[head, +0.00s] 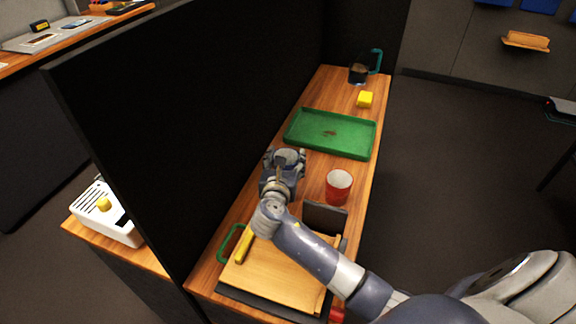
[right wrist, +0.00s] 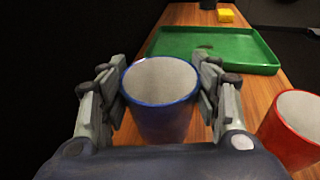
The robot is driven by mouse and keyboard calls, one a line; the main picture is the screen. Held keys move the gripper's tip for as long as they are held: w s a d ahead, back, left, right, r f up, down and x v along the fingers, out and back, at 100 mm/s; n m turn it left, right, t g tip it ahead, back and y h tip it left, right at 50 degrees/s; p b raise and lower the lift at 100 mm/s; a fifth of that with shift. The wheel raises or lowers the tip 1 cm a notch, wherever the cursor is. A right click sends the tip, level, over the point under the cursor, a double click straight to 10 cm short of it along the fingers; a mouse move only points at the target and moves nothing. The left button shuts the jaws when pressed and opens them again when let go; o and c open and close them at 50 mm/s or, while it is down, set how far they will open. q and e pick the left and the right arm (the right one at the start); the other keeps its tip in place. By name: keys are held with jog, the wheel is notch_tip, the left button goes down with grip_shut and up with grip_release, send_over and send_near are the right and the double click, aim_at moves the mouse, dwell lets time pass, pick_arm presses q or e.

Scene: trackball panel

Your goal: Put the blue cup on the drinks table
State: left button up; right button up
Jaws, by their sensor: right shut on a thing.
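The blue cup (right wrist: 161,110) is upright between the fingers of my right gripper (right wrist: 161,88) in the right wrist view. The gripper is shut on it, with a finger on each side. In the head view my right gripper (head: 284,160) is over the wooden table (head: 308,93), beside the dark partition, and it hides the cup there. I cannot tell whether the cup's base touches the table. My left gripper is not in view. I cannot tell which surface is the drinks table.
A red cup (head: 339,186) stands right of the gripper, and a green tray (head: 350,151) lies beyond it. A yellow block (head: 365,99) and a dark pitcher (head: 358,73) are at the far end. A wooden board (head: 275,272) is nearer. A tall black partition (head: 190,110) runs along the left.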

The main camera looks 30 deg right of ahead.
aim_at(288, 161)
notch_tip(288, 161, down, 3)
jog(key=shift+r, duration=0.15)
jog(key=shift+f, duration=0.2)
jog(key=o, duration=1.1)
jog(key=shift+o, duration=0.2)
jog(key=shift+s+r, duration=0.1)
jog(key=v, duration=0.7)
jog(key=shift+s+a+r, duration=0.1)
jog(key=shift+s, duration=0.05)
